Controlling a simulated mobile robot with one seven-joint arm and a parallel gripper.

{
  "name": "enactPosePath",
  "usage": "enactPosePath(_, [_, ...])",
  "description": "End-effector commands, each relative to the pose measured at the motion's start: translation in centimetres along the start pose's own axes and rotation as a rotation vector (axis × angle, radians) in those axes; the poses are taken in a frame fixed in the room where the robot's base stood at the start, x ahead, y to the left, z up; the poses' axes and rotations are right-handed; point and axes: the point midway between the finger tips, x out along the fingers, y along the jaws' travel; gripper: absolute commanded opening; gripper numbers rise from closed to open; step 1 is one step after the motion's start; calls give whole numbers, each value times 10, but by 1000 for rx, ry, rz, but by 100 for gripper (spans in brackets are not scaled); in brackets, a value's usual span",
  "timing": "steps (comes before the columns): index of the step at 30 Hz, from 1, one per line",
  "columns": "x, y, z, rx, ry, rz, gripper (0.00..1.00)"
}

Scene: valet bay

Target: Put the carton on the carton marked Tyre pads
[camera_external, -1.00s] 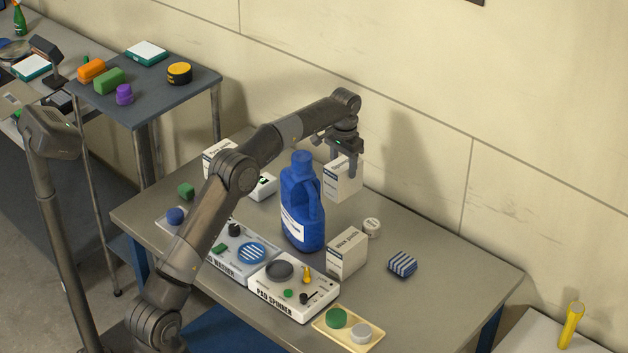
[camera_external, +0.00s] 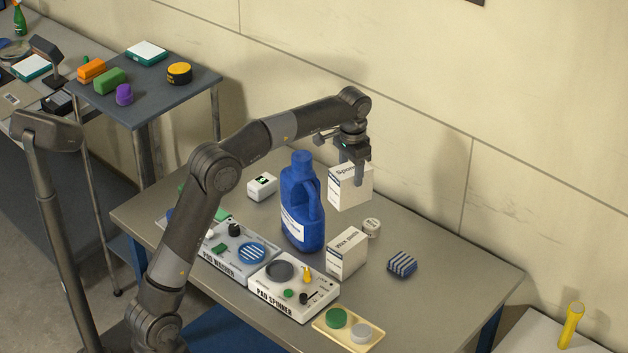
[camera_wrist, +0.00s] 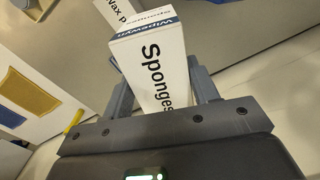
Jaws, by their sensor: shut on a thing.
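My gripper (camera_external: 354,168) is shut on a white carton (camera_external: 343,190) with a dark blue band, marked Sponges. It holds the carton in the air above the back of the table, to the right of the blue jug. In the wrist view the Sponges carton (camera_wrist: 150,65) sits between the two fingers. Another white carton, marked Wax pads (camera_external: 346,254), stands on the table below and in front of it. No carton marked Tyre pads can be read now; my arm covers the table's back left part.
A tall blue jug (camera_external: 302,205) stands just left of the held carton. The table's right end is clear.

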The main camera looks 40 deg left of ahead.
Motion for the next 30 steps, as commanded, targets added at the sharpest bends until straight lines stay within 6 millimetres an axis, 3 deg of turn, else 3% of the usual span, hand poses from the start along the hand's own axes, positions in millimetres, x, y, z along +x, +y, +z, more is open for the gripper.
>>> enactPosePath(3, [-21, 28, 28, 71, 3, -1, 29])
enactPosePath(9, [-39, 56, 62, 156, 2, 1, 29])
enactPosePath(21, [-54, 82, 102, 242, 2, 6, 29])
enactPosePath(30, [-78, 23, 110, 193, 4, 5, 29])
